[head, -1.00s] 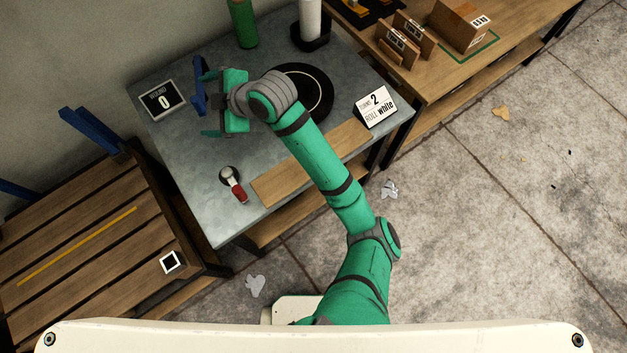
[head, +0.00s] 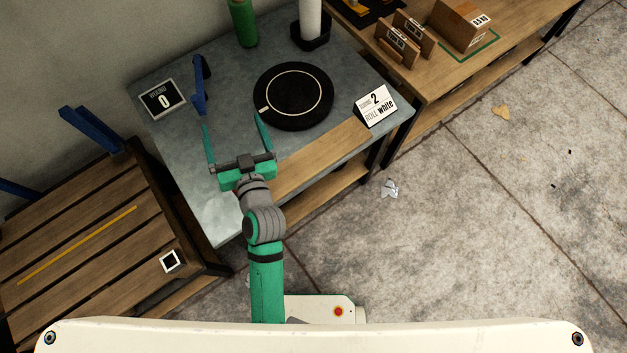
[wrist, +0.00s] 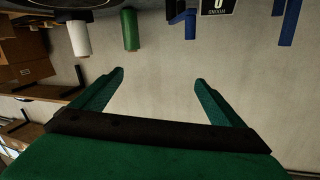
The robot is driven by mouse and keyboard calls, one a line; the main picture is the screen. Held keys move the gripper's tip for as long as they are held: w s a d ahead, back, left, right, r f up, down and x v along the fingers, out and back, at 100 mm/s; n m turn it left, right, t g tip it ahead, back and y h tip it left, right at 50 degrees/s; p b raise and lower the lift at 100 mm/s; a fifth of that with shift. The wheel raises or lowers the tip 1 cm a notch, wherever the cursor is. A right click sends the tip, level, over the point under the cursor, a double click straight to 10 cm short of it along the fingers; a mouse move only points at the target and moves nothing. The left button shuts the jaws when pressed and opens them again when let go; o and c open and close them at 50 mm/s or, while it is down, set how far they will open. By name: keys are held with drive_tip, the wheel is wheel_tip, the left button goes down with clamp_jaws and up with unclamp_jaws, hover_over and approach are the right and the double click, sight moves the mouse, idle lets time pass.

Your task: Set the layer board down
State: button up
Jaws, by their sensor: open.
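My gripper (head: 234,122) is open and empty over the front left part of the grey metal table (head: 185,135), its fingers pointing toward the back. Its two spread fingers also show in the wrist view (wrist: 159,77), with nothing between them. A flat tan wooden strip (head: 325,155) lies along the table's front edge, right of my gripper; it may be the layer board, but I cannot tell for sure. My gripper and arm cover its left end. No other clear layer board shows. A black round turntable (head: 293,95) with a pale ring sits bare behind the strip.
A counter sign reading 0 (head: 163,99) and a blue upright piece (head: 199,92) stand at the left. A green roll (head: 243,22), a white roll (head: 311,18) and a "roll white" sign (head: 376,106) stand around the turntable. A slatted wooden pallet (head: 75,245) is at the left.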

drive_tip(key=s+d+f+m+h, duration=0.25)
drive_tip(key=s+d+f, duration=0.2)
drive_tip(key=s, duration=0.25)
drive_tip(key=s+d+f+m+h, duration=0.1)
drive_tip(key=s+d+f+h, duration=0.2)
drive_tip(key=s+d, duration=0.35)
drive_tip(key=s+d+r, duration=0.1)
drive_tip(key=s+d, duration=0.3)
drive_tip(key=s, duration=0.3)
drive_tip(key=s+d+n, duration=0.1)
drive_tip(key=s+d, duration=0.3)
drive_tip(key=s, duration=0.3)
drive_tip(key=shift+s+d+r+g+h, duration=0.25)
drive_tip(key=shift+s+r+g+h, duration=0.1)
drive_tip(key=shift+h, duration=0.1)
